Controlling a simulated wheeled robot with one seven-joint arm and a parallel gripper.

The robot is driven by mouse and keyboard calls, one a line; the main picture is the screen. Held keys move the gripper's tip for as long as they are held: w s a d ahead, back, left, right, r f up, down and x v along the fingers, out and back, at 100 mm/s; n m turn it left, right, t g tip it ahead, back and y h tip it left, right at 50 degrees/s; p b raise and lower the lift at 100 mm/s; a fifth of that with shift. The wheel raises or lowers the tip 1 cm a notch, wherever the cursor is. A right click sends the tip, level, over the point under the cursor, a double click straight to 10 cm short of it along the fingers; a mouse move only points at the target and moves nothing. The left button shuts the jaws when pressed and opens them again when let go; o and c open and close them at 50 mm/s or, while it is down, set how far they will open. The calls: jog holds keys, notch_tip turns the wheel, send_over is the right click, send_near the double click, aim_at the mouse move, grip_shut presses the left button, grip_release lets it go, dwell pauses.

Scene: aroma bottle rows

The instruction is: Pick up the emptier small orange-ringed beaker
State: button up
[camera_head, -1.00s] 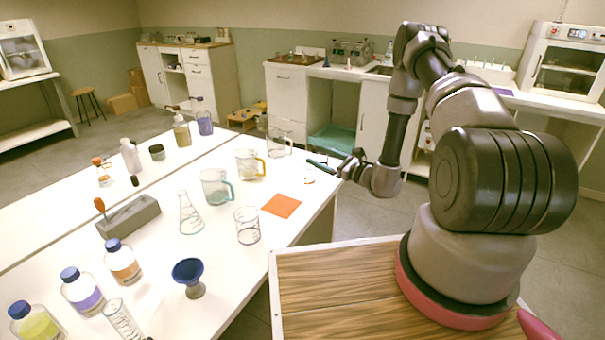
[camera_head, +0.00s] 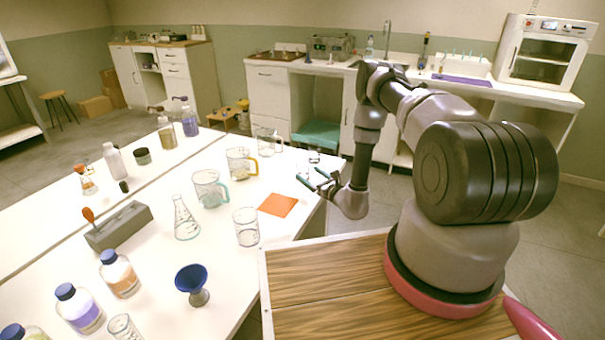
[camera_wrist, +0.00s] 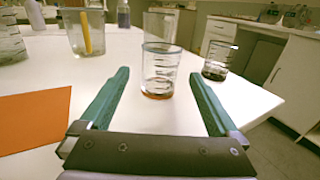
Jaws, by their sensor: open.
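Two small clear beakers with dark marks stand at the table's far right corner. The nearer beaker (camera_wrist: 159,68) shows an orange band at its base and little else inside; it also shows in the head view (camera_head: 303,171). The other small beaker (camera_wrist: 219,60) stands behind and to the right, with a dark layer at its bottom; it is tiny in the head view (camera_head: 314,157). My gripper (camera_wrist: 153,73) is open, with its green fingers pointing at the nearer beaker, which appears between the fingertips. Whether the fingertips reach around it, I cannot tell.
An orange mat (camera_wrist: 34,121) lies left of my gripper. A beaker with a yellow handle (camera_wrist: 87,34) and a tall clear beaker (camera_wrist: 160,24) stand behind. The white table's (camera_wrist: 240,98) right edge is close by. Another clear beaker (camera_head: 246,227) stands nearer the front.

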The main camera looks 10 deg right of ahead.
aim_at(307, 172)
jog(key=x, duration=0.3)
jog(key=shift+w+a, duration=0.1)
jog(key=shift+w, duration=0.1)
jog(key=shift+c, duration=0.3)
jog(key=c, duration=1.4)
jog(key=shift+r, duration=0.1)
